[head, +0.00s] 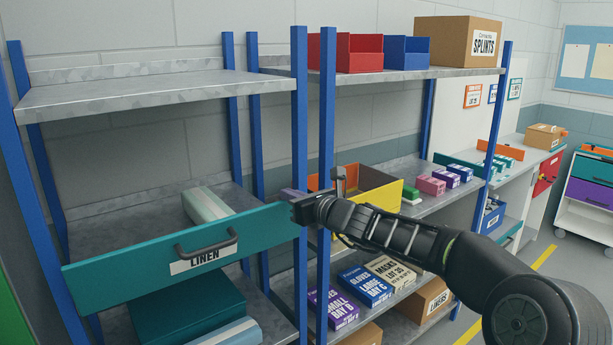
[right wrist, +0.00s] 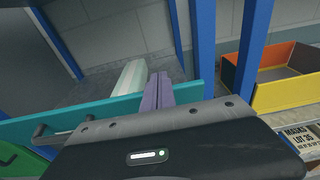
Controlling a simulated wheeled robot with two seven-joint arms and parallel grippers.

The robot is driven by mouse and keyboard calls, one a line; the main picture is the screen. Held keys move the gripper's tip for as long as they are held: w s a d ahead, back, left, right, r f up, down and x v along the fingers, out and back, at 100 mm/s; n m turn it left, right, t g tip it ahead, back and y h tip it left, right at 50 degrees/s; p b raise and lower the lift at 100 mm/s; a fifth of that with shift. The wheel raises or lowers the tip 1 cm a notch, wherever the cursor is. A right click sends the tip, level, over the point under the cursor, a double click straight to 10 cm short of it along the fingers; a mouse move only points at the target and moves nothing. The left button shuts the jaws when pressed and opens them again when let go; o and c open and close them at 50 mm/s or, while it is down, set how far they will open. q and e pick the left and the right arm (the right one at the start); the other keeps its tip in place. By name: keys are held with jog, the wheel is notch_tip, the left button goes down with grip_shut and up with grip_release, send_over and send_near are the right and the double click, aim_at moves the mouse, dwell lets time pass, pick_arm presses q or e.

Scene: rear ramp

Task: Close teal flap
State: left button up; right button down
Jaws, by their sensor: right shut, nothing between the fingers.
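The teal flap (head: 130,257) is a long panel with a dark bar handle (head: 206,246) and a "LINEN" label. It stands across the front of the left shelf bay, and its left end overlaps the blue post. My right gripper (head: 290,194) is shut and empty at the flap's right end, beside a blue post. In the right wrist view the purple fingers (right wrist: 158,92) are together and reach over the teal flap (right wrist: 110,108); I cannot tell whether they touch it. Part of the handle is hidden there by the gripper body. My left gripper is not in view.
A pale rolled bundle (head: 206,205) lies on the shelf behind the flap. A teal box (head: 188,308) sits below. Blue posts (head: 300,120) stand close to my right gripper. A yellow-and-orange bin (head: 388,197) is to the right, above boxes of gloves and masks.

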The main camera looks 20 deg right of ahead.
jog(key=s+d+r+p, duration=0.1)
jog(key=s+r+p, duration=0.3)
jog(key=r, duration=0.4)
jog(key=shift+s+d+r, duration=0.15)
jog(key=shift+s+r, duration=0.15)
jog(key=shift+s, duration=0.1)
jog(key=shift+s, duration=0.1)
